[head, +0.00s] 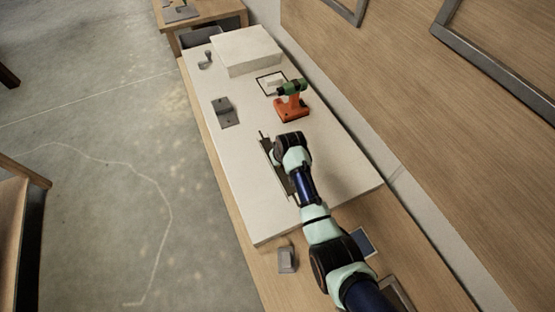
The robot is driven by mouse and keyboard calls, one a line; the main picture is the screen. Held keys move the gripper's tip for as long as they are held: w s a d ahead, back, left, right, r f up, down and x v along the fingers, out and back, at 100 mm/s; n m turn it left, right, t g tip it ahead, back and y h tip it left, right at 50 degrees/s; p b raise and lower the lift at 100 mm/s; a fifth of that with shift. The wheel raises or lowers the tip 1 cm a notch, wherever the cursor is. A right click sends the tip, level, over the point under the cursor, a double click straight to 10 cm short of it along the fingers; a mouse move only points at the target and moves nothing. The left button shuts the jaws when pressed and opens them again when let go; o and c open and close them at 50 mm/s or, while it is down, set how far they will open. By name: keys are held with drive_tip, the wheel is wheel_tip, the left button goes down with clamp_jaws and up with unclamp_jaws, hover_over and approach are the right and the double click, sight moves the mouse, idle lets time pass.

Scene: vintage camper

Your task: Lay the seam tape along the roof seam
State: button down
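A long, narrow dark strip (270,155) lies on the white panel (235,185), running lengthwise near its middle. It may be the roof seam or tape on it; I cannot tell which. My arm reaches in from the lower right, and its wrist is over the strip. My gripper (277,160) points down at the strip's left side, mostly hidden by the wrist. Its fingers are not clear, so I cannot tell whether they are open or hold anything. No separate roll of tape is clearly visible.
An orange and green drill (292,108) stands just beyond my wrist. A black square outline (262,92), a grey bracket (224,112), a small grey fitting (206,60) and a white box (246,50) are farther back. A grey block (287,259) sits off the panel's near end.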

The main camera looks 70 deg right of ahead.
drive_tip(key=shift+f, duration=0.25)
drive_tip(key=c, duration=1.2)
unclamp_jaws()
drive_tip(key=v, duration=1.2)
